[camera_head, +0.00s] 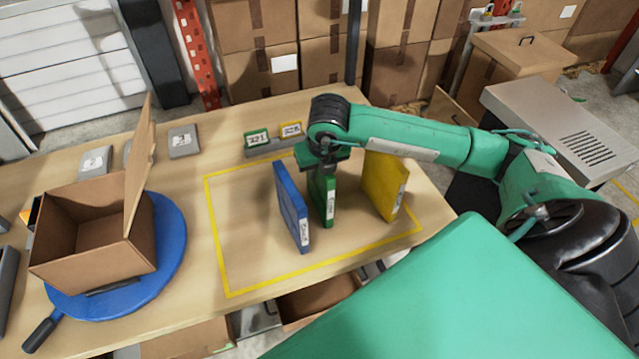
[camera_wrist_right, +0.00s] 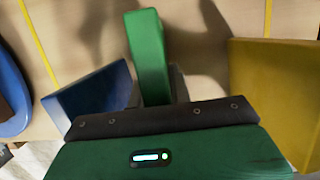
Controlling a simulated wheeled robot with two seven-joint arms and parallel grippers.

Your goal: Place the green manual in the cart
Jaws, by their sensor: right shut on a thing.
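The green manual (camera_head: 322,203) stands upright between the blue manual (camera_head: 290,205) and the yellow manual (camera_head: 385,185), inside a yellow outline on the wooden table. My right gripper (camera_head: 322,168) reaches down from above and is shut on the green manual's top edge. In the right wrist view the green manual (camera_wrist_right: 147,50) extends from the gripper (camera_wrist_right: 158,98), with the blue one to the left and the yellow one to the right. I cannot tell whether its lower edge touches the table. My left gripper is not in view. No thing is clearly recognisable as the cart.
An open cardboard box (camera_head: 95,235) sits on a blue round base (camera_head: 170,240) at the left. Small green and yellow label signs (camera_head: 257,139) stand behind the manuals. A grey metal-topped unit (camera_head: 560,120) stands at the right, beyond my right arm. Stacked cartons (camera_head: 255,65) line the back.

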